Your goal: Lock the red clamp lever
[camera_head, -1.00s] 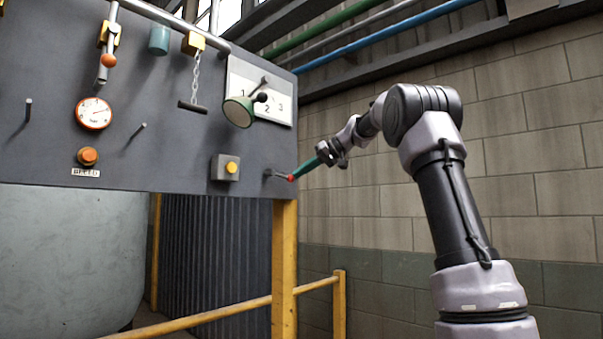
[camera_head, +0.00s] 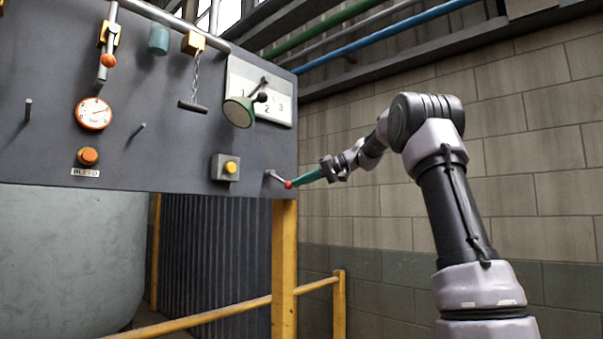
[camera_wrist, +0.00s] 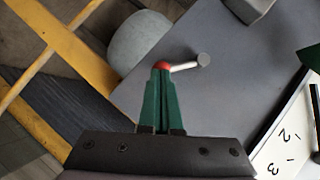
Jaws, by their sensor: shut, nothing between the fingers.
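The clamp lever has a red ball knob (camera_head: 288,184) on a short grey arm (camera_head: 277,177) and sits at the lower right corner of the dark panel. The arm slopes down to the right from its pivot. In the wrist view the red knob (camera_wrist: 162,65) is right at my fingertips, and the pale arm (camera_wrist: 184,66) runs right to a round grey pivot (camera_wrist: 204,60). My gripper (camera_head: 296,182) has green fingers, shut and empty, with the tips at the knob. It also shows in the wrist view (camera_wrist: 160,74). Whether the tips touch the knob is unclear.
An orange button on a grey box (camera_head: 226,168) is left of the lever. A green-rimmed dial lever (camera_head: 239,111) and a numbered plate (camera_head: 277,87) are above. A yellow post (camera_head: 284,260) stands below. The space by the block wall (camera_head: 350,215) is free.

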